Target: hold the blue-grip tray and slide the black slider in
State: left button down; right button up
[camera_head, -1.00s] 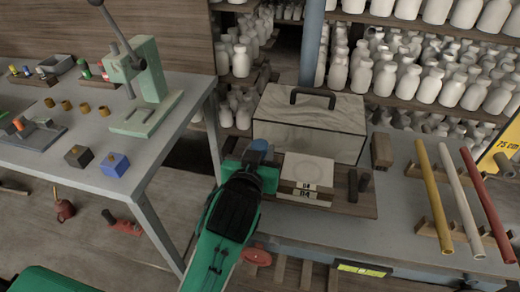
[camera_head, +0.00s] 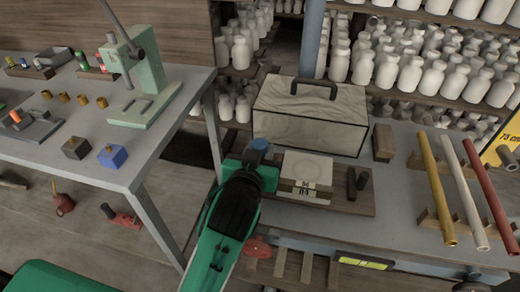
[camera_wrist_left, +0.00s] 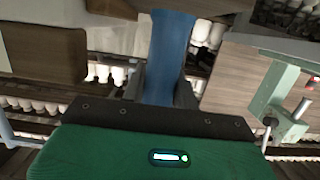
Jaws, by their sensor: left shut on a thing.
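The wooden tray (camera_head: 340,204) lies on the grey bench, with its blue grip (camera_head: 259,145) at its left end. A white square block with a round mark (camera_head: 307,165) and number labels sits on it. My left gripper (camera_head: 257,160) is shut on the blue grip, which also shows between the fingers in the left wrist view (camera_wrist_left: 170,50). Two short dark pieces (camera_head: 351,183) stand at the tray's right part. I cannot tell whether one is the black slider. My right gripper is not in view.
A marble-sided box with a black handle (camera_head: 311,115) stands close behind the tray. Yellow, white and red rods (camera_head: 437,190) lie on wooden rests to the right. A green press (camera_head: 140,75) stands on the left table. Shelves of white bottles fill the back.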

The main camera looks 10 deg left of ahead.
pick_arm(q)
jog(key=shift+f+b, duration=0.65)
jog(key=shift+f, duration=0.5)
jog(key=shift+r+p, duration=0.1)
jog(key=shift+p, duration=0.35)
jog(key=shift+f, duration=0.45)
dwell(0.4)
